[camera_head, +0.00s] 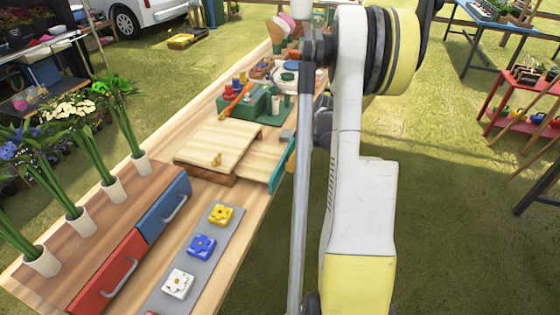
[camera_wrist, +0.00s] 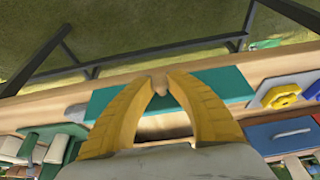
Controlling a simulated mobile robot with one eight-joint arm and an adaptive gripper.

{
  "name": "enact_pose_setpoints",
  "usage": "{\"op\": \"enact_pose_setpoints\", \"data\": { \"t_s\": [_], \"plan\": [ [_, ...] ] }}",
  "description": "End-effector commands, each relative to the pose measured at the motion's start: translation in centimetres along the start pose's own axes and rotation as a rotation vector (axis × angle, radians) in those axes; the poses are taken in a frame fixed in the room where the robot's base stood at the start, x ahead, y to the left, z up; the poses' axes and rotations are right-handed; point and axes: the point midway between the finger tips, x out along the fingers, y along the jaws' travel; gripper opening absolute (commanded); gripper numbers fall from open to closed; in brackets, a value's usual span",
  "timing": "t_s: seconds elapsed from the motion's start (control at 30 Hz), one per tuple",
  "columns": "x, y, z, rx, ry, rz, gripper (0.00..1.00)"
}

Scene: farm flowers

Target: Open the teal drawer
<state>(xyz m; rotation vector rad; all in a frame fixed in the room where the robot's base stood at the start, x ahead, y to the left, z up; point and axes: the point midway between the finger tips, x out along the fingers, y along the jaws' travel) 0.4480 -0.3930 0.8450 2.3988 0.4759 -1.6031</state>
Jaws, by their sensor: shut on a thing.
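The teal drawer front (camera_head: 283,165) stands at the right edge of the wooden bench, partly behind my arm in the head view. A pale wooden part (camera_head: 256,163) shows between it and the wooden box (camera_head: 215,147), so the drawer stands out from the box. In the wrist view the teal front (camera_wrist: 105,100) lies across the middle, behind my fingers. My gripper (camera_wrist: 160,84) has its yellow fingers closed at the tips on a small wooden knob (camera_wrist: 159,91) at that front. My fingertips are hidden in the head view.
Red (camera_head: 108,272) and blue (camera_head: 163,208) drawers with metal handles stand nearer on the bench. A grey strip (camera_head: 221,237) holds flower tiles. White vases (camera_head: 77,221) line the left side. A green box (camera_head: 243,103) stands beyond. Open grass lies right of the bench.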

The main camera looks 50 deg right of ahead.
Motion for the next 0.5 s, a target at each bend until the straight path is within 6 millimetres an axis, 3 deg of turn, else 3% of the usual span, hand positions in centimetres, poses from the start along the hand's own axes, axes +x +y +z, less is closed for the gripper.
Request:
{"op": "enact_pose_setpoints", "data": {
  "t_s": [0.27,0.3,0.33,0.37,0.5],
  "plan": [
    [-0.01,0.00,0.02,0.000,0.000,0.000,0.00],
    [-0.01,0.01,0.01,0.000,0.000,0.000,0.31],
    [0.00,0.01,0.01,0.000,0.000,0.000,0.40],
    [0.00,0.00,0.00,0.000,0.000,0.000,0.44],
    [0.00,0.00,-0.02,0.000,0.000,0.000,0.44]
  ]
}}
